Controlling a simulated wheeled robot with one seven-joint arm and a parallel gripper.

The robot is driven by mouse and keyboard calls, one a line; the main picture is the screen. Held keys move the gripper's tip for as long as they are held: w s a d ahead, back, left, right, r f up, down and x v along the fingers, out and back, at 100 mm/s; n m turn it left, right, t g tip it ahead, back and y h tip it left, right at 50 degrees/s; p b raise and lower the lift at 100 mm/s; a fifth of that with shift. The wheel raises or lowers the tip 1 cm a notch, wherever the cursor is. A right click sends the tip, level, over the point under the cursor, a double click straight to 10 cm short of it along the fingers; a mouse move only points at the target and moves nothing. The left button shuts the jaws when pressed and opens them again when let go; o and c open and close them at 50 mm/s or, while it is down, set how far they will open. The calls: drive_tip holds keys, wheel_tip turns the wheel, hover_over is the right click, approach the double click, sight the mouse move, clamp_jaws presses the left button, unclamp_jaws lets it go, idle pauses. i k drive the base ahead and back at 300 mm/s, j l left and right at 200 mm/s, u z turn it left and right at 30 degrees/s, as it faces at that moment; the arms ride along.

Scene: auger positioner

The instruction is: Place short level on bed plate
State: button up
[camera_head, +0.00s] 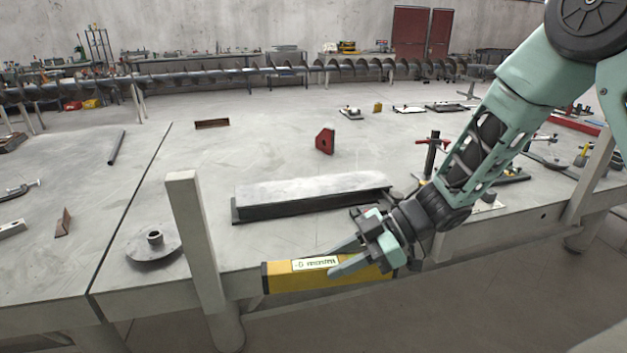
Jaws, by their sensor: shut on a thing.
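The short level (290,283) is a yellow bar with a pale label and a dark end cap. My gripper (345,262) is shut on it, with the fingers across its right half. The level lies roughly level in front of the table's front edge, right of the grey upright post. The bed plate is probably the long grey slab with a pale top (300,192), lying on the table behind the gripper. The level is apart from this slab, nearer the camera and lower in the picture. My fingers hide part of the level.
A grey post (194,235) stands at the table's front edge, close to the level's left end. A round flanged disc (154,245) lies left of it. A red block (325,140) stands behind the slab. A dark clamp stand (432,155) is to the right. The table (210,165) behind the slab is mostly clear.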

sight(314, 186)
drive_tip(key=i, duration=1.8)
